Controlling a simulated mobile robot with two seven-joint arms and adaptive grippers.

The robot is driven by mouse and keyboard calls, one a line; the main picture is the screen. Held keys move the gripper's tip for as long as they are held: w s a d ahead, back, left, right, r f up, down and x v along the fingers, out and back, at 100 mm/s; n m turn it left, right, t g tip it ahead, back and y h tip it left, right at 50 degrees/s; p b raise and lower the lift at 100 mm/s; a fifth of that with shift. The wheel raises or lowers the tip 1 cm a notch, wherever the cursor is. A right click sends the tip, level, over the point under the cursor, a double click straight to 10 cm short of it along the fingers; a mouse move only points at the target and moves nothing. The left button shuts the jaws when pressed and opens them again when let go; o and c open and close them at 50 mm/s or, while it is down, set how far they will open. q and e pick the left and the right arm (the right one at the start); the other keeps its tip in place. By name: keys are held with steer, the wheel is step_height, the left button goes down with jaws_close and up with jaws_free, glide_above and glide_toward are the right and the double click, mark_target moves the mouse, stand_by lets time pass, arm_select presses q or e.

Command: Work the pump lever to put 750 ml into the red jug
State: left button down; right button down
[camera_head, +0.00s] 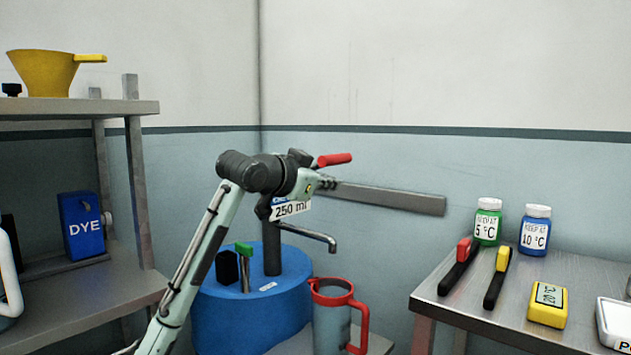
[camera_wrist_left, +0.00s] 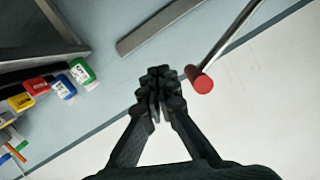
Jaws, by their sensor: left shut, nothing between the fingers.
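The pump stands on a blue drum (camera_head: 240,318), with a label (camera_head: 291,209) reading 250 ml and a metal spout (camera_head: 312,233). Its lever has a red grip (camera_head: 335,159) and points right; my arm hides part of the pump head. The jug (camera_head: 331,318), with red rim and handle, stands upright below the spout. My left gripper (camera_head: 328,184) is shut and empty, just below the red grip. In the left wrist view the closed fingertips (camera_wrist_left: 156,84) are beside the lever's red end (camera_wrist_left: 202,84), seemingly apart from it. The jug's contents cannot be told.
The right-hand table (camera_head: 470,305) holds green (camera_head: 488,222) and blue (camera_head: 535,231) jars, two clamps and a yellow block (camera_head: 548,304). A shelf at left bears a yellow funnel (camera_head: 40,73) and a blue DYE box (camera_head: 83,226).

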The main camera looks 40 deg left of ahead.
arm_select(q)
steer(key=v, duration=0.5)
steer(key=shift+r, duration=0.1)
arm_select(e)
steer(key=shift+r, duration=0.65)
steer(key=shift+w, duration=0.1)
